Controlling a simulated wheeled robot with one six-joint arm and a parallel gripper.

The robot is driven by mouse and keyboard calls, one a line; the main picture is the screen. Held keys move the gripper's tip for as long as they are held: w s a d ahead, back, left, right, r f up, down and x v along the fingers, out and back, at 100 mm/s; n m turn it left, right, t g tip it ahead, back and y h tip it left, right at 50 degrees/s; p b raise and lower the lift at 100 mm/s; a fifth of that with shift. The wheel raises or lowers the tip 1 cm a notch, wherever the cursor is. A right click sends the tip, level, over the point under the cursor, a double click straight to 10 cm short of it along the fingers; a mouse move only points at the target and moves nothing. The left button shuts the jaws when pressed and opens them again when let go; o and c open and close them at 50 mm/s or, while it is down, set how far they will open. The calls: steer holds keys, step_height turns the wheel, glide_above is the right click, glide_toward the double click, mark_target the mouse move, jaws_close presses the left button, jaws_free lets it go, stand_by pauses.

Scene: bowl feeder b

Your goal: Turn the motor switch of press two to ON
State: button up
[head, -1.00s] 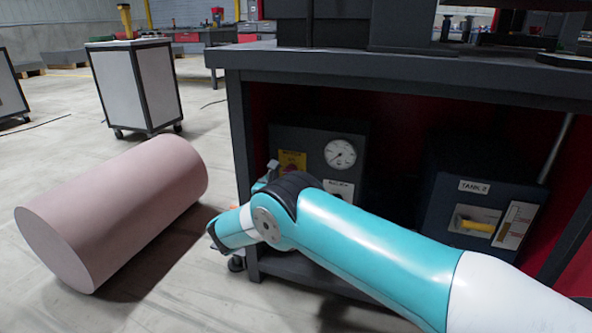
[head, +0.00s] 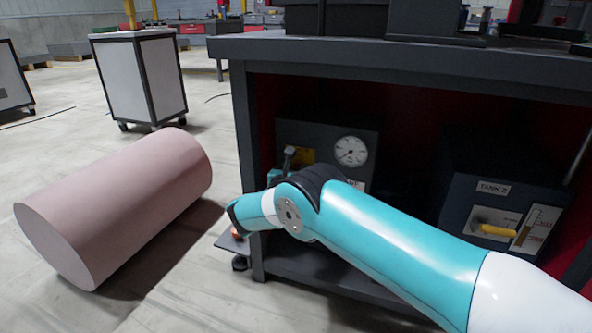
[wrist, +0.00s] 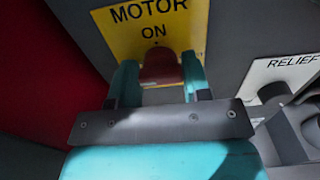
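The motor switch (wrist: 160,65) is a dark red knob on a yellow plate (wrist: 185,25) marked MOTOR and ON. The knob sits below the word ON in the wrist view. My gripper (wrist: 160,75) is open, with one teal finger on each side of the knob. I cannot tell whether the fingers touch it. In the head view the yellow plate (head: 306,157) shows on a dark control box (head: 320,132) under the bench, partly behind my wrist. The knob and fingertips are hidden there. No press number is readable.
A TANK 2 unit (head: 465,190) stands farther right. The bench top (head: 400,55) is overhead. A pink cylinder (head: 120,205) lies on the floor at left.

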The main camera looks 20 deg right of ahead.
steer(key=shift+m, duration=0.3)
steer(key=shift+d+f+m+b, duration=0.1)
steer(key=shift+m+b, duration=0.1)
steer(key=shift+m, duration=4.1)
steer(key=shift+d+m+b, duration=0.1)
steer(key=shift+m+b, duration=0.1)
steer(key=shift+m, duration=4.1)
steer(key=o, duration=0.9)
steer(key=shift+o, duration=0.2)
